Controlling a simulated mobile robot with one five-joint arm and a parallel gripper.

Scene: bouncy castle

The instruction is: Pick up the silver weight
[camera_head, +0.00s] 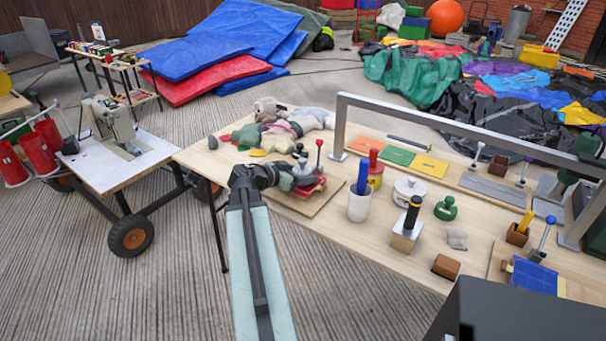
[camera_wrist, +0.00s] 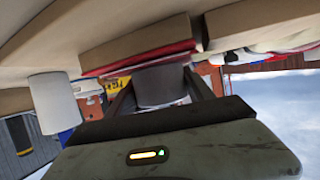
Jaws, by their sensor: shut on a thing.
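My gripper (camera_head: 296,180) is at the left part of the wooden table, over a red base on a small board. In the wrist view my gripper (camera_wrist: 160,92) has its two dark fingers on either side of a grey, rounded block, which looks like the silver weight (camera_wrist: 160,84). The jaws are shut on it. Part of the weight is hidden behind the gripper body in the wrist view. In the head view I cannot pick the weight out clearly from the gripper. The wrist picture looks upside down, so I cannot tell whether the weight is clear of its support.
A red-knobbed lever (camera_head: 319,150) stands close beside my gripper. A white cup (camera_head: 359,205) with a blue handle and a white lidded pot (camera_head: 409,190) are to the right. Crumpled cloth figures (camera_head: 285,128) lie behind. A metal rail (camera_head: 440,118) spans the table.

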